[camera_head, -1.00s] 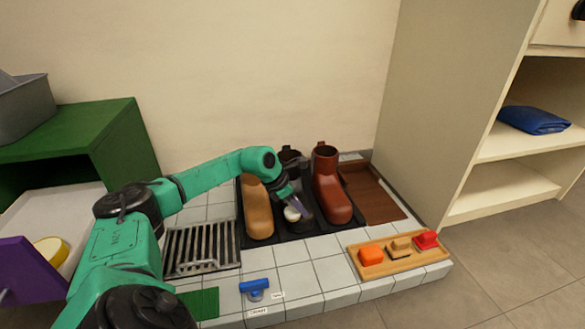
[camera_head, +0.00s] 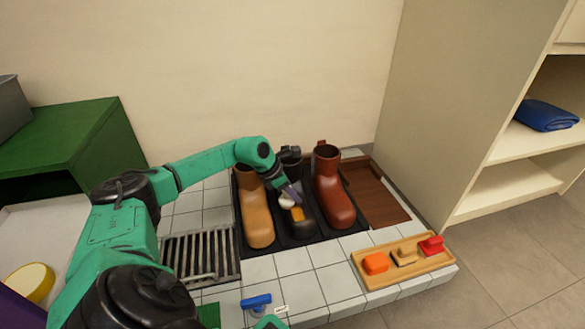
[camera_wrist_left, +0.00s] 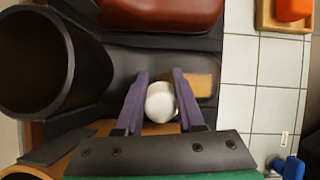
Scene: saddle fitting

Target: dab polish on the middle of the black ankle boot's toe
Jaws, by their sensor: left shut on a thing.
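The black ankle boot (camera_head: 301,228) stands between a tan boot and a brown boot, its toe facing the front. It also shows in the left wrist view (camera_wrist_left: 135,62), toe to the right. My left gripper (camera_head: 291,196) is over the boot, behind the patch. Its purple fingers (camera_wrist_left: 161,78) are shut on a white round-topped thing (camera_wrist_left: 160,102). The underside of this thing is hidden, so I cannot tell whether it touches the boot.
The tan boot (camera_head: 257,220) and brown boot (camera_head: 332,195) stand close on either side. A wooden tray (camera_head: 376,285) with orange, tan and red pieces is at front right. A metal grate (camera_head: 200,256) lies left. A blue-handled object (camera_head: 256,301) is on the front tiles.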

